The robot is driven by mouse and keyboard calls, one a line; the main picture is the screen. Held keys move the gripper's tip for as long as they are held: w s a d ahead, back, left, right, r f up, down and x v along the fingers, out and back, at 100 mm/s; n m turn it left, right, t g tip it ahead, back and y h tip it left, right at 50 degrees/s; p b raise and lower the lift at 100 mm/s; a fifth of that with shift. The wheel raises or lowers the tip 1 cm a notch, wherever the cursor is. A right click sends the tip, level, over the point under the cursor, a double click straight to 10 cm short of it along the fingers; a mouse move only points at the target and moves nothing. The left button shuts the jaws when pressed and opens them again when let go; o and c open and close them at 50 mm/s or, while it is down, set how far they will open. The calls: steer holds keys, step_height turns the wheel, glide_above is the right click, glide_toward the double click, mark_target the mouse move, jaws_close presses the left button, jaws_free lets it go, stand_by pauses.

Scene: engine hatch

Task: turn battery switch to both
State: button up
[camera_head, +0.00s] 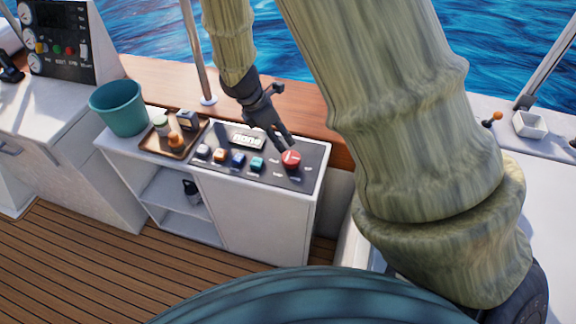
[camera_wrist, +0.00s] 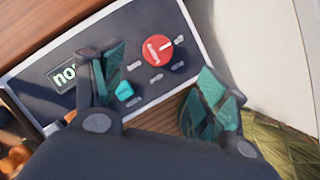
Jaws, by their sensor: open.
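The battery switch is a round red knob (camera_head: 291,158) with a white pointer mark, at the right end of a dark panel (camera_head: 313,158) on top of a white cabinet. The knob also shows in the wrist view (camera_wrist: 158,52), with small white labels around it that are too blurred to read fully. My gripper (camera_head: 283,141) is just above and behind the knob in the head view. In the wrist view its two teal-padded fingers (camera_wrist: 160,108) are spread apart, with nothing between them. I cannot tell whether a finger touches the knob.
Several small coloured knobs, one of them teal (camera_head: 257,164), line the panel left of the red knob. A white display (camera_head: 247,141) sits behind them. A wooden tray (camera_head: 160,141) with small items and a green bucket (camera_head: 119,108) stand further left.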

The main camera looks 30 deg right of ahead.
mark_target(290, 157)
steer(key=shift+a+f+b+x, duration=0.1)
steer(key=shift+a+b+x, duration=0.1)
steer(key=shift+x, duration=2)
steer(key=shift+a+f+b+x, duration=0.1)
steer(key=shift+a+x, duration=0.05)
steer(key=shift+x, duration=2.1)
steer(key=shift+a+f+b+x, duration=0.1)
steer(key=shift+a+x, duration=0.1)
steer(key=shift+x, duration=2)
steer(key=shift+w, duration=0.15)
steer(key=shift+r, duration=0.1)
steer(key=c, duration=1)
